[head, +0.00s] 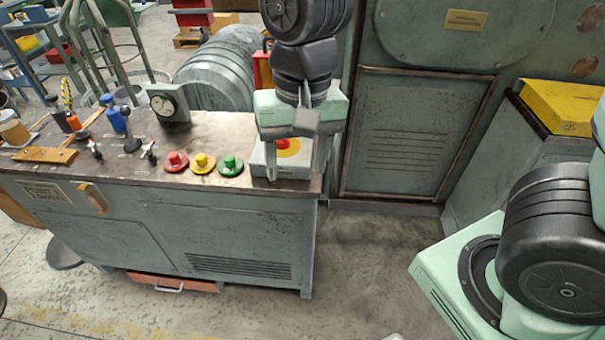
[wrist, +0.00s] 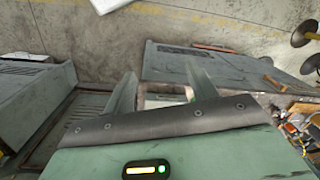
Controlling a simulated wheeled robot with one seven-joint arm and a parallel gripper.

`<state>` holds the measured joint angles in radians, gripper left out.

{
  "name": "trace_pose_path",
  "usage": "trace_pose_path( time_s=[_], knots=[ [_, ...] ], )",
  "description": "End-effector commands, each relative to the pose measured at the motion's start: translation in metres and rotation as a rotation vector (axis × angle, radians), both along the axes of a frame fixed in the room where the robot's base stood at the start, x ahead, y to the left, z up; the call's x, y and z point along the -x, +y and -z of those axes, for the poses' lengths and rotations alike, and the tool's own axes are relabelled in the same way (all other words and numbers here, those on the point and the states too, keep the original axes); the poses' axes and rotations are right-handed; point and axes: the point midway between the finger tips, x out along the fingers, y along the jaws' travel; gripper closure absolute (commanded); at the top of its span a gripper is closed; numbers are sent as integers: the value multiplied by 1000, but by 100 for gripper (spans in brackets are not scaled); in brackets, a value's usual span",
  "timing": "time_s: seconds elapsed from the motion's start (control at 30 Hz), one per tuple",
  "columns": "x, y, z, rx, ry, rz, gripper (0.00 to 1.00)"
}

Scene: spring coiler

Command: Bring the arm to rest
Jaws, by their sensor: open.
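My gripper (head: 294,176) points down at the right end of the grey workbench (head: 246,128). Its two fingers are spread apart. A pale box with a yellow top and a red button (head: 287,148) stands on the bench behind and between the fingers, partly hidden by them. In the wrist view the open fingers (wrist: 163,80) show with a pale boxy surface (wrist: 165,101) between them. Nothing is held. I cannot tell whether a finger touches the box.
Red (head: 175,162), yellow (head: 203,163) and green (head: 231,166) buttons sit left of my gripper. A dial gauge (head: 168,103) and several tools stand farther left. A grey machine panel (head: 415,120) rises behind right. Floor (head: 375,255) right of the bench is clear.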

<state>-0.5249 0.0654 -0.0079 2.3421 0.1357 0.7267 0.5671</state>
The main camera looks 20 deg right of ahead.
Motion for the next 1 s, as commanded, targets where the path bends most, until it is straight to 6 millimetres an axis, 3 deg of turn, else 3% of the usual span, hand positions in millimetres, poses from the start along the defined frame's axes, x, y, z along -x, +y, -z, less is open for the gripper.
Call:
trace_pose_path(
  time_s=[0.67,0.77,1.0],
  knots=[
    [5,2,0,-2,-3,-40,42],
    [17,4,0,-7,-13,-129,42],
    [81,10,4,4,-69,-643,42]
  ],
)
